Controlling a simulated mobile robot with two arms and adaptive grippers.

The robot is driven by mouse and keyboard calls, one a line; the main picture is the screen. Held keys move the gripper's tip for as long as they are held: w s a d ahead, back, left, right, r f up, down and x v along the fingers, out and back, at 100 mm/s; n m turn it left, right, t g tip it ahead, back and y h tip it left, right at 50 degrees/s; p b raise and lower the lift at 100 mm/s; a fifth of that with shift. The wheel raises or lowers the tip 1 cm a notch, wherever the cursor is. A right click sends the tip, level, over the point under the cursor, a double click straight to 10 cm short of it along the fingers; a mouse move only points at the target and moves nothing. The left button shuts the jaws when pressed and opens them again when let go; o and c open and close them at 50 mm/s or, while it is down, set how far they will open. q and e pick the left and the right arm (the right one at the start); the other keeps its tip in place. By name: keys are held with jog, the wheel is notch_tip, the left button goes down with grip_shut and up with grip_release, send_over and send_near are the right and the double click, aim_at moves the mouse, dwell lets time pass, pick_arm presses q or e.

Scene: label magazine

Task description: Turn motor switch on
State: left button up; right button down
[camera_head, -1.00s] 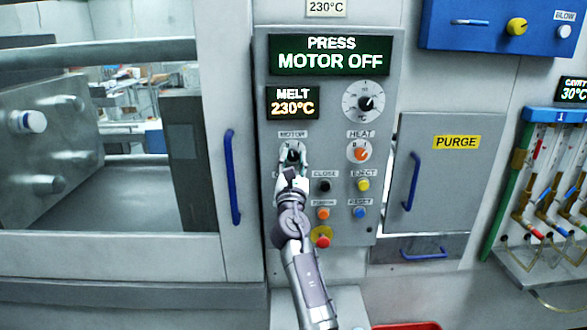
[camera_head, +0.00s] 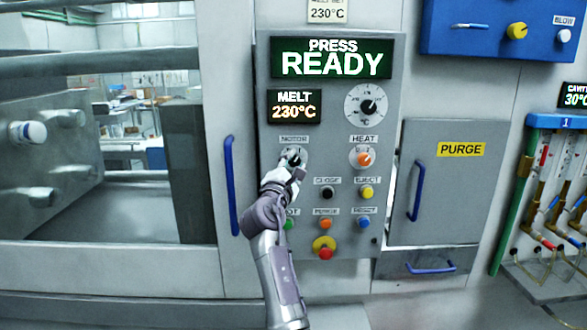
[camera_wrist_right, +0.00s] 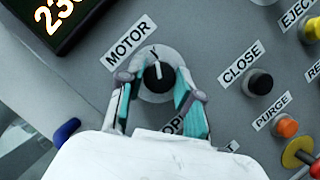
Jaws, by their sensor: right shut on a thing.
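The motor switch (camera_head: 292,153) is a black round knob on the grey control panel, under the "MOTOR" label. It shows more fully in the right wrist view (camera_wrist_right: 158,77), with a white pointer line on it. My right gripper (camera_head: 293,163) is at the knob, its arm coming up from below. In the right wrist view its teal-padded fingers (camera_wrist_right: 155,92) straddle the knob, one on each side, and are shut on it. The display (camera_head: 331,58) above reads "PRESS READY". My left gripper is not in view.
Below are the black close button (camera_head: 327,193), yellow eject button (camera_head: 367,192), orange purge button (camera_head: 326,223) and red stop button (camera_head: 325,253). A blue door handle (camera_head: 230,186) is on the left.

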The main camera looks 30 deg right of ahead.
jog(key=shift+m, duration=0.3)
dwell(0.4)
jog(key=c, duration=0.8)
grip_release()
jog(key=v, duration=1.2)
jog(key=shift+a+r, duration=0.15)
